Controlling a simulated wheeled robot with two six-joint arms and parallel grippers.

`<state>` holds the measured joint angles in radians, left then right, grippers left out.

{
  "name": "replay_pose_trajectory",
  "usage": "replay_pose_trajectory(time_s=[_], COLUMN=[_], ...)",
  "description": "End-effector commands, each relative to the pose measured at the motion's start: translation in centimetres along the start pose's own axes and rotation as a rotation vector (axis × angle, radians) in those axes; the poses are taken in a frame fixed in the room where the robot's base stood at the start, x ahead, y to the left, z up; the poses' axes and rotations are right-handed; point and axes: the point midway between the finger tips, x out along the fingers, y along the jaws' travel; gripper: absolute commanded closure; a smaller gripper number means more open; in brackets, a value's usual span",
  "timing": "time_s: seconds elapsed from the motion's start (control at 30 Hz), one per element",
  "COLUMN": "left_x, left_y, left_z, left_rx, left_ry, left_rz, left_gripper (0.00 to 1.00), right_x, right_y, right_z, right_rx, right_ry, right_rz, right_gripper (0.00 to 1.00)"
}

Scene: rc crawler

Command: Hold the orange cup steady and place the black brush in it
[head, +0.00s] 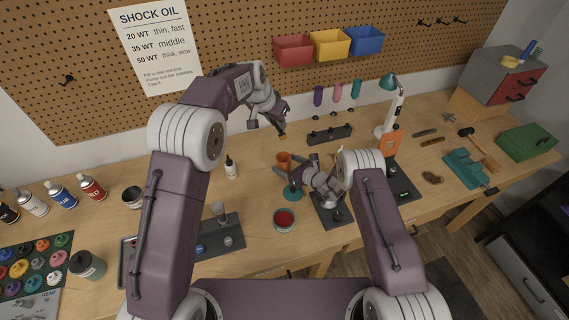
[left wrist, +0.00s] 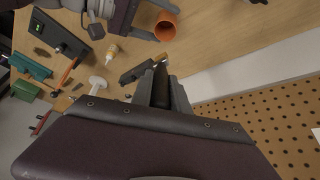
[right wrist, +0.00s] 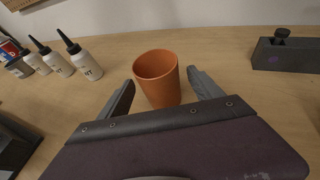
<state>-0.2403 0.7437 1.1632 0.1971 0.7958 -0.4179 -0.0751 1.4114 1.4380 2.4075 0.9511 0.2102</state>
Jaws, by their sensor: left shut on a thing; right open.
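The orange cup (head: 283,158) stands upright on the workbench. In the right wrist view the cup (right wrist: 158,78) is empty as far as I see, between the fingers of my open right gripper (right wrist: 161,80), with a gap on each side. It also shows in the left wrist view (left wrist: 165,27). My left gripper (head: 281,126) is raised above the bench, behind the cup. It is shut on the black brush (left wrist: 161,90), whose tan tip (left wrist: 160,59) sticks out past the fingers. The cup is apart from the brush.
White bottles (right wrist: 85,62) stand left of the cup in the right wrist view. A dark rack (head: 330,134) lies behind the cup. A pegboard (head: 240,40) rises behind the bench.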

Motion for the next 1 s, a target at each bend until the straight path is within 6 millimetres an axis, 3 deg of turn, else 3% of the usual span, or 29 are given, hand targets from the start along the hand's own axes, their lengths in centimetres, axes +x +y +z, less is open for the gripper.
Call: replay_pose_trajectory(time_s=[0.2,0.47,0.57,0.7,0.73,1.0], left_x=[0.0,0.0,0.0,0.0,0.0,1.2], left_y=[0.0,0.0,0.0,0.0,0.0,0.0], left_z=[0.0,0.0,0.0,0.0,0.0,0.6], left_rx=[0.000,0.000,0.000,0.000,0.000,-0.001], left_ry=[0.000,0.000,0.000,0.000,0.000,-0.002], left_rz=[0.000,0.000,0.000,0.000,0.000,0.001], left_gripper=[1.00,1.00,1.00,1.00,1.00,1.00], right_x=[1.9,2.1,2.1,2.0,2.0,2.0], right_y=[0.0,0.0,0.0,0.0,0.0,0.0], right_z=[0.0,0.0,0.0,0.0,0.0,0.0], right_rx=[0.000,0.001,0.001,0.000,0.000,0.000], right_ry=[0.000,0.001,0.001,0.001,0.001,0.000], right_rz=[0.000,0.000,0.000,0.000,0.000,0.000], right_gripper=[0.25,0.25,0.47,0.86,0.91,0.91])
